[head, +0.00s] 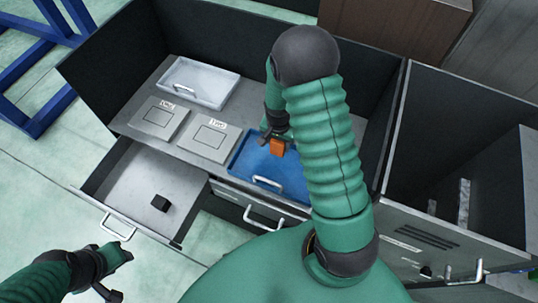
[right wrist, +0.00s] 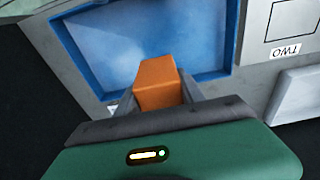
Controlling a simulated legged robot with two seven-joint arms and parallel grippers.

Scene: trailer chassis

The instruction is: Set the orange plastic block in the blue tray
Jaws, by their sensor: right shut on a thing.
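The orange plastic block (head: 277,147) is held in my right gripper (head: 272,138), over the blue tray (head: 237,166). In the right wrist view the orange block (right wrist: 158,82) sits between the fingers of the right gripper (right wrist: 160,100), with the blue tray (right wrist: 88,50) behind it. I cannot tell whether the block touches the tray floor. My right arm hides the tray's right side in the head view. My left gripper (head: 108,293) is low at the left, away from the tray, and its fingers are too unclear to read.
A white tray (head: 199,82) and two grey plates, one labelled TWO (head: 208,139), lie left of the blue tray. An open drawer (head: 130,190) holds a small black block (head: 160,203). Dark walls (head: 220,40) rise behind. An open compartment (head: 455,130) is at right.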

